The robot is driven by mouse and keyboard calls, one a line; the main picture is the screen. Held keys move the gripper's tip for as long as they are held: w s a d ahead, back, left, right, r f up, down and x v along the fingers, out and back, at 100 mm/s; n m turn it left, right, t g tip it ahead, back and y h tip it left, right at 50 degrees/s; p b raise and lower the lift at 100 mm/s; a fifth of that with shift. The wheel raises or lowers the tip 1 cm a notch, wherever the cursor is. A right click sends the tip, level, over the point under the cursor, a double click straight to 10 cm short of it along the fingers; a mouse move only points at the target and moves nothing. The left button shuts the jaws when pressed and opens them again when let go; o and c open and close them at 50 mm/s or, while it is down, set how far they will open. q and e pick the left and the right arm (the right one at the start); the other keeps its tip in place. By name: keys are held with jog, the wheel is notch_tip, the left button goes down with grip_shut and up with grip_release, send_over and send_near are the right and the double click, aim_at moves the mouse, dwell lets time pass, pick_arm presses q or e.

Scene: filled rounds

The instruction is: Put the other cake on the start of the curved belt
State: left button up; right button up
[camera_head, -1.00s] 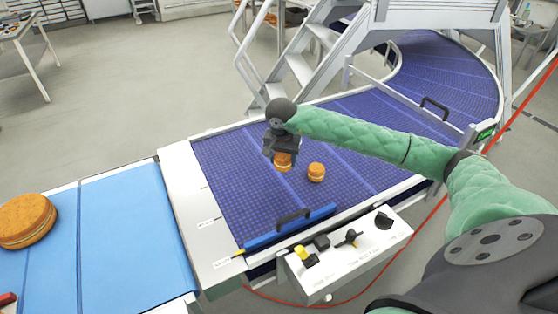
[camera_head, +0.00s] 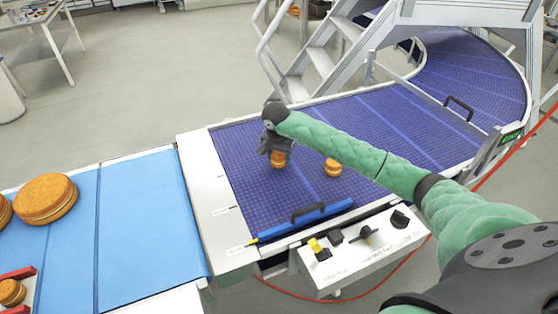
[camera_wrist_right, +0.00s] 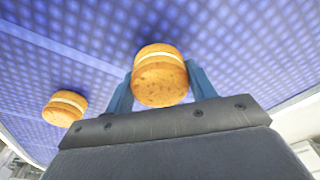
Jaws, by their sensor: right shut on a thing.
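My right gripper (camera_head: 277,158) is shut on a small round cake (camera_head: 278,160) with a pale filling, over the start of the blue curved belt (camera_head: 345,115). In the right wrist view the held cake (camera_wrist_right: 160,77) sits between the two blue fingers, close to the belt; I cannot tell whether it touches. Another small filled cake (camera_head: 333,167) rests on the belt to the right of the gripper. It also shows at the left of the right wrist view (camera_wrist_right: 65,108). My left gripper is not in view.
A light blue belt (camera_head: 140,215) on the left carries a large round cake (camera_head: 45,199). A red-edged tray (camera_head: 20,272) with a small cake is at the lower left. A control box (camera_head: 360,250) and a blue bar with a handle (camera_head: 305,222) edge the curved belt's front. Steps (camera_head: 320,60) stand behind.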

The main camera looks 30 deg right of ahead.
jog(key=shift+f, duration=0.95)
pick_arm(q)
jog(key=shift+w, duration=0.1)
pick_arm(e)
jog(key=shift+f, duration=0.1)
jog(key=o, duration=0.7)
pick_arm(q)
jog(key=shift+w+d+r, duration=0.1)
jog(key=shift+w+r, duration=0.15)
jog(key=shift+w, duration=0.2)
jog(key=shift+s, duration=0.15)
